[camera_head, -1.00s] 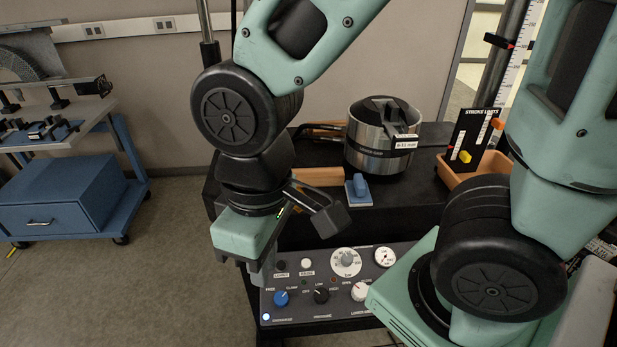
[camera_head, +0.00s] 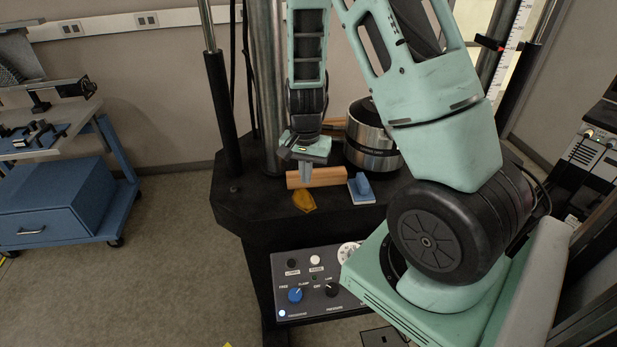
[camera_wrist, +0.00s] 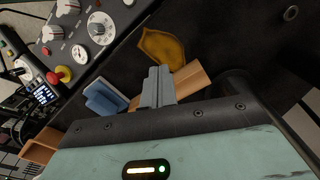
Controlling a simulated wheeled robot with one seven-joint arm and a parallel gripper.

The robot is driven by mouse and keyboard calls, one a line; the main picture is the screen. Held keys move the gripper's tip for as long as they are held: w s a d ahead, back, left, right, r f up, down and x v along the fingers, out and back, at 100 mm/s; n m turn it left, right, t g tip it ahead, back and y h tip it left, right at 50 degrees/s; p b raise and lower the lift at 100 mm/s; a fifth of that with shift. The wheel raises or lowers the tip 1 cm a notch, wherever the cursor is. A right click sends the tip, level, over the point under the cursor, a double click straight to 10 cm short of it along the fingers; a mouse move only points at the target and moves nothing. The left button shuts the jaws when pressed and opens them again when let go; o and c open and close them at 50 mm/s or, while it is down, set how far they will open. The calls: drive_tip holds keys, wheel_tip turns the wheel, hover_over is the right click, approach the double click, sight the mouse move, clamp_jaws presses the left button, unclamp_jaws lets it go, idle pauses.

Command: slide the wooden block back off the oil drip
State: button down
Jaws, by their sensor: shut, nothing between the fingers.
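The wooden block (camera_head: 333,177) lies on the black machine bed in the head view. It also shows in the wrist view (camera_wrist: 191,78), partly hidden behind my fingers. The amber oil drip (camera_head: 304,202) shows on the near side of the block, toward the bed's front edge; in the wrist view the drip (camera_wrist: 162,46) is above the fingertips and its edge meets the block. Whether the block covers part of it I cannot tell. My gripper (camera_head: 305,181) is shut and empty, its fingers overlapping the block's left part. Contact with the block is unclear. In the wrist view the fingertips (camera_wrist: 159,70) point toward the drip.
A blue block-like tool (camera_head: 361,188) stands just right of the wooden block. A metal cylinder (camera_head: 366,140) is behind it. A control panel (camera_head: 310,284) with knobs is below the bed's front edge. The bed left of the block is clear, before a column.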

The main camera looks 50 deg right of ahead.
sight(317, 178)
wheel_tip(317, 178, down, 5)
drive_tip(key=shift+r+p, duration=0.1)
drive_tip(key=shift+p, duration=0.25)
drive_tip(key=d+p, duration=0.1)
drive_tip(key=w+d+p, duration=0.1)
drive_tip(key=shift+w+d, duration=0.2)
drive_tip(key=shift+d, duration=0.15)
drive_tip(key=shift+w+d+f, duration=0.2)
drive_tip(key=shift+w+d, duration=0.05)
drive_tip(key=shift+d, duration=0.15)
drive_tip(key=shift+w+d, duration=0.15)
drive_tip(key=shift+d, duration=0.15)
drive_tip(key=w+d, duration=0.1)
drive_tip(key=d, duration=0.1)
drive_tip(key=w+d+b, duration=0.1)
drive_tip(key=d, duration=0.1)
drive_tip(key=w+d, duration=0.1)
drive_tip(key=d, duration=0.1)
